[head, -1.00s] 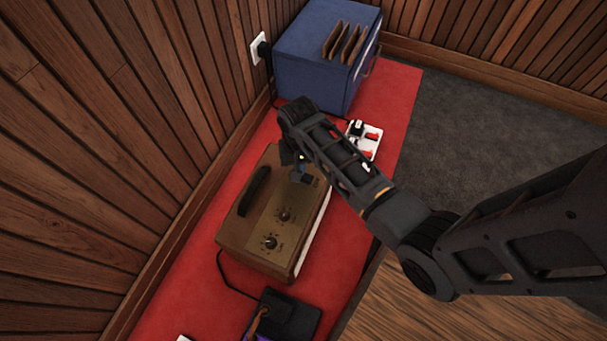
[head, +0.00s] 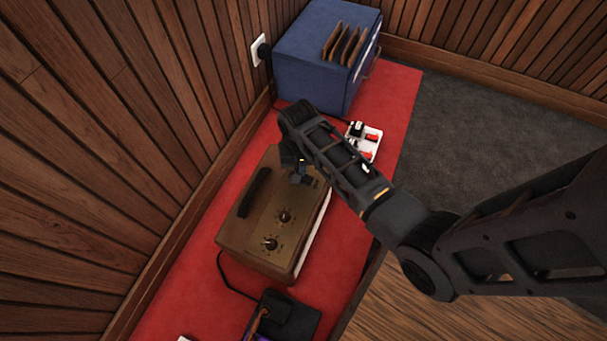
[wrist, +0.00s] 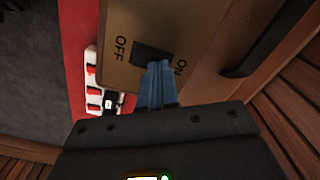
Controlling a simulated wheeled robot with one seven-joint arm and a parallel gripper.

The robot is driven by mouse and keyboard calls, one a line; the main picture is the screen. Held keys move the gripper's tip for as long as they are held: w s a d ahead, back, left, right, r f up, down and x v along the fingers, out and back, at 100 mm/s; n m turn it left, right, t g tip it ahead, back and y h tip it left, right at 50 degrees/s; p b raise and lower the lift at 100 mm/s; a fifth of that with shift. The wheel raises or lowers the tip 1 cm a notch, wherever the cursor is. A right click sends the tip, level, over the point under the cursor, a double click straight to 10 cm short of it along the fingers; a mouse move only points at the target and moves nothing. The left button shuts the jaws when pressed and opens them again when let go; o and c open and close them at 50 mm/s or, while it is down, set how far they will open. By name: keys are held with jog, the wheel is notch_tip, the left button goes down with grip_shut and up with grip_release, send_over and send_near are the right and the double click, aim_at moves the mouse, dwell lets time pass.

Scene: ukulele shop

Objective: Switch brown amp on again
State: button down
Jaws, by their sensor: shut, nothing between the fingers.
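The brown amp (head: 262,222) stands on a red mat, with a black handle and two knobs on its tan top panel. In the wrist view, its black rocker switch (wrist: 149,53) sits between the printed words OFF and ON. My gripper (wrist: 157,68) is shut, with nothing between its blue fingers. The fingertips are at the edge of the switch, nearer the ON side; I cannot tell whether they press it. In the head view my gripper (head: 303,178) is over the far end of the panel, and the arm partly hides that area.
A white power strip (head: 373,153) with red switches lies beyond the amp; it also shows in the wrist view (wrist: 91,73). A blue cabinet (head: 312,65) stands behind. A black box (head: 292,314) is in front. The panelled wall is close on the left.

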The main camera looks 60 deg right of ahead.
notch_tip(320, 180, up, 6)
jog(key=p, duration=0.6)
jog(key=shift+r+p, duration=0.2)
jog(key=shift+p, duration=0.2)
jog(key=shift+s+f, duration=0.1)
jog(key=shift+s, duration=0.05)
jog(key=shift+n+t+h, duration=0.4)
jog(key=shift+n+t, duration=0.3)
jog(key=shift+t, duration=0.1)
jog(key=s, duration=0.1)
jog(key=s+a+f, duration=0.1)
jog(key=s+a, duration=0.1)
jog(key=s, duration=0.1)
jog(key=shift+f, duration=0.15)
jog(key=s+a+r+n+t, duration=0.3)
jog(key=s+a+r+t, duration=0.1)
jog(key=s+r, duration=0.4)
jog(key=s+a+r+n+t, duration=0.3)
jog(key=s+a+r+t, duration=0.2)
jog(key=s+r, duration=0.3)
jog(key=s+a+r+n+t+p, duration=0.1)
jog(key=r+p, duration=0.9)
jog(key=r, duration=1)
jog(key=s+a+r+n+t+p, duration=0.1)
jog(key=s+r+t+p, duration=0.2)
jog(key=r+p, duration=0.8)
notch_tip(320, 180, up, 9)
jog(key=shift+s+a+r+y, duration=0.1)
jog(key=shift+s+a+y, duration=0.3)
jog(key=shift+s, duration=0.15)
